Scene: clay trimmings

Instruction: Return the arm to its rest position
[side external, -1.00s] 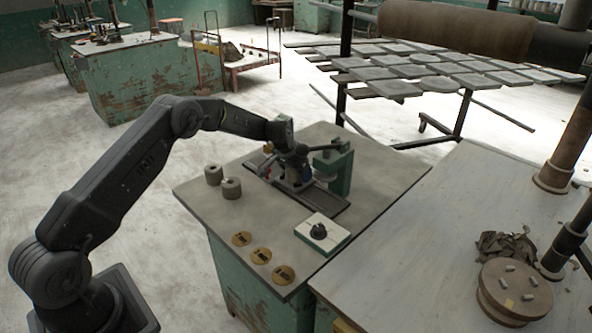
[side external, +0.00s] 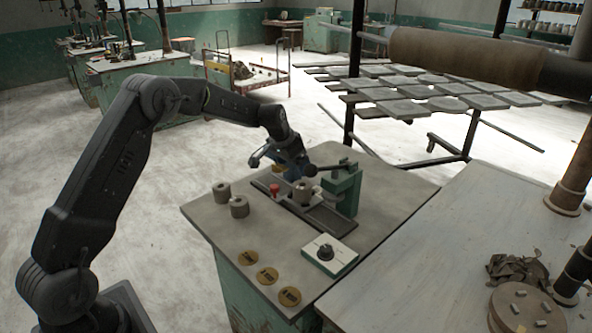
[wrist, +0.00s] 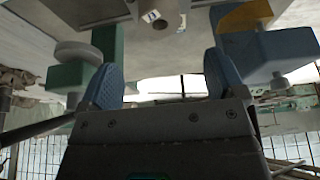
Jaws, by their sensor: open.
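My gripper (side external: 279,160) hangs above the fixture on the small bench, to the left of the green press (side external: 343,192). In the wrist view its two blue-padded fingers (wrist: 162,82) stand wide apart with nothing between them. A grey-brown cylinder (side external: 302,193) with a hole sits in the fixture tray (side external: 327,217) below, apart from my gripper. It also appears in the wrist view (wrist: 158,20). My arm is bent, with its elbow raised high at the left.
Two similar cylinders (side external: 239,207) stand on the bench at left. A red knob (side external: 274,189) is by the fixture. A white box with a black knob (side external: 330,254) and three brass discs (side external: 267,276) lie in front. Space above the bench's left side is clear.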

